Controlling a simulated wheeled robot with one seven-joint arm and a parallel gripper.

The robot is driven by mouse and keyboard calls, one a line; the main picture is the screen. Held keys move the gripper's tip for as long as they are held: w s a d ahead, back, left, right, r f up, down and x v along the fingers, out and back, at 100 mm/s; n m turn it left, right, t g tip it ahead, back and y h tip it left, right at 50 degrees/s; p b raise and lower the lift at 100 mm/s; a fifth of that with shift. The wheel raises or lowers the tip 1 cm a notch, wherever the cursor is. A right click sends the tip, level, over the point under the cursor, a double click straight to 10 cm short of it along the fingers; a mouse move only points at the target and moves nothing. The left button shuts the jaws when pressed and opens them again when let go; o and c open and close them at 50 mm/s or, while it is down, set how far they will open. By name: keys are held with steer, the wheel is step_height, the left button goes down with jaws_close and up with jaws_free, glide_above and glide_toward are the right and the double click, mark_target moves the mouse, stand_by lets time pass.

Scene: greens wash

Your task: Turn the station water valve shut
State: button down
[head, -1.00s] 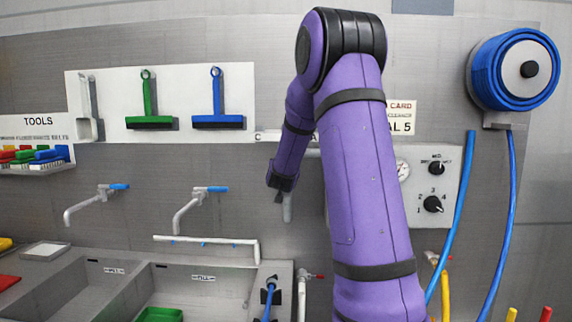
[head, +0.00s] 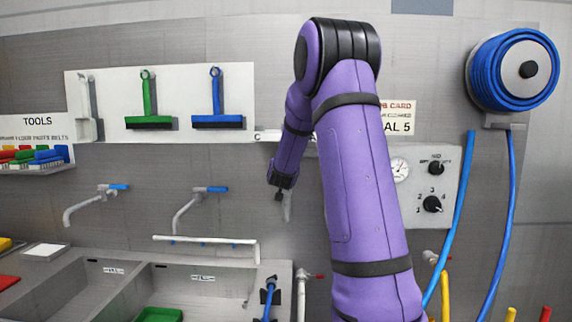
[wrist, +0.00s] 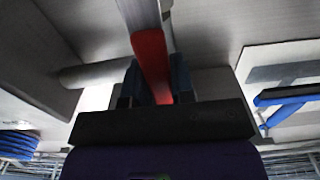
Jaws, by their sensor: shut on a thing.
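In the wrist view a red-sleeved lever (wrist: 150,55) with a bare metal length above it runs down between the two dark fingers of my gripper (wrist: 155,88). The fingers are shut on the red part. I take this lever as the water valve's handle. A light grey pipe (wrist: 95,74) runs beside it to the left. In the head view my gripper (head: 279,194) is a small dark shape in front of the wall, beside a short grey piece (head: 287,208). The red lever itself does not show clearly there, and my purple arm hides much of the wall behind.
A panel with a gauge (head: 399,170) and black knobs (head: 432,204) is partly behind my arm. A blue hose reel (head: 515,70) hangs at the right. Sinks (head: 75,290), blue-handled taps (head: 192,203) and a squeegee board (head: 180,85) are at the left.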

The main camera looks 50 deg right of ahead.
steer(key=s+d+f+m, duration=0.2)
steer(key=s+f+m, duration=0.1)
steer(key=m, duration=0.6)
steer(key=s+d+f+m, duration=0.3)
steer(key=f+m, duration=0.2)
steer(key=m, duration=0.4)
steer(key=shift+s+d+f, duration=0.25)
steer(key=shift+f, duration=0.1)
stand_by(0.5)
steer(key=c, duration=1)
jaws_free()
steer(key=shift+o, duration=0.2)
steer(key=v, duration=1.1)
steer(key=shift+w, duration=0.1)
